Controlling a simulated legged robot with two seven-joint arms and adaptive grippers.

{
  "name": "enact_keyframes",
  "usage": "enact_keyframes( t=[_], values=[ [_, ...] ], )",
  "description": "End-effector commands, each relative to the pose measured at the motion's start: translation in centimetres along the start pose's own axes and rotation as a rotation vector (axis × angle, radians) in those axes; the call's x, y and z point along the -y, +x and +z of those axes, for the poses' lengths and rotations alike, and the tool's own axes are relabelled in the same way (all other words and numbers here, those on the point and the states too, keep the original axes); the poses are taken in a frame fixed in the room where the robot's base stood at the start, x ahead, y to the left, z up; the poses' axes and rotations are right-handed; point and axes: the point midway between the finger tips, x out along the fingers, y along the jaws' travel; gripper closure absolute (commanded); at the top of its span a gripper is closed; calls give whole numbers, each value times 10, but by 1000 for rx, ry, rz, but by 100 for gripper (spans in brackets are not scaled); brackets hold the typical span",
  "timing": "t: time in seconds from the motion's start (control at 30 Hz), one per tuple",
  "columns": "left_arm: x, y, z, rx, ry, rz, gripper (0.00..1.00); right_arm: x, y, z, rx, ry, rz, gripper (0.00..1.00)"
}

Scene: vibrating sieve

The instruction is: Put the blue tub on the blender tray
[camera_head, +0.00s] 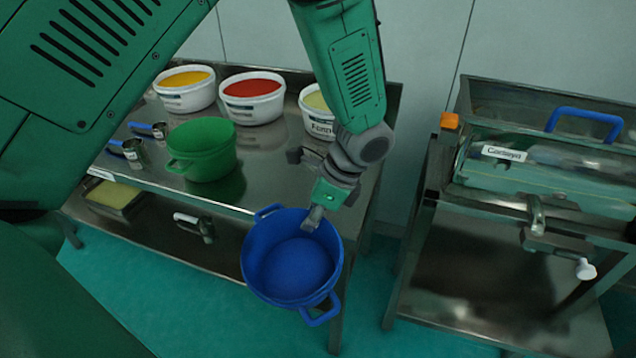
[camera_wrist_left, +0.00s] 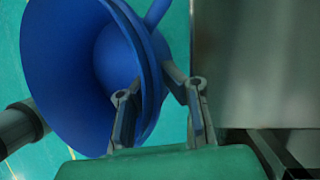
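The blue tub (camera_head: 292,262) with two side handles hangs in front of the steel table, tilted with its open mouth toward the head camera; it looks empty. My left gripper (camera_head: 318,208) is at its upper right rim. In the left wrist view, the tub (camera_wrist_left: 75,70) fills the left side and its rim passes between the fingers of my left gripper (camera_wrist_left: 158,90), which are closed on it. A steel machine (camera_head: 540,175) with a label stands at the right; I cannot tell which part is the blender tray. My right gripper does not show.
The steel table (camera_head: 285,185) holds a green tub (camera_head: 203,150), white tubs with yellow (camera_head: 185,90) and red (camera_head: 252,97) contents, another partly hidden white tub (camera_head: 315,112), and metal scoops (camera_head: 135,150). Open floor (camera_head: 375,270) lies between table and machine. A blue handle (camera_head: 585,120) rises from the machine.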

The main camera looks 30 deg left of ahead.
Motion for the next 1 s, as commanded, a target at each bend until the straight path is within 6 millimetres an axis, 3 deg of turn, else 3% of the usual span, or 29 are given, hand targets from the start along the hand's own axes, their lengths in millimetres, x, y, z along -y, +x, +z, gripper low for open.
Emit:
enact_keyframes(
  t=[0.2, 0.53, 0.67, 0.73, 1.0],
  values=[
    [-31, 68, -28, -55, -544, 237, 100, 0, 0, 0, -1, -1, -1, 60],
    [-64, 129, -63, -117, -1130, 471, 100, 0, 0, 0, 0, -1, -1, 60],
    [-63, 129, -64, -121, -1143, 475, 100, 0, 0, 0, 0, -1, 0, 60],
    [-63, 129, -63, -121, -1140, 476, 100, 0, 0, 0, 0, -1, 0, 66],
    [-62, 129, -62, -123, -1137, 473, 100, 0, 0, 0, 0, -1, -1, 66]
  ],
)
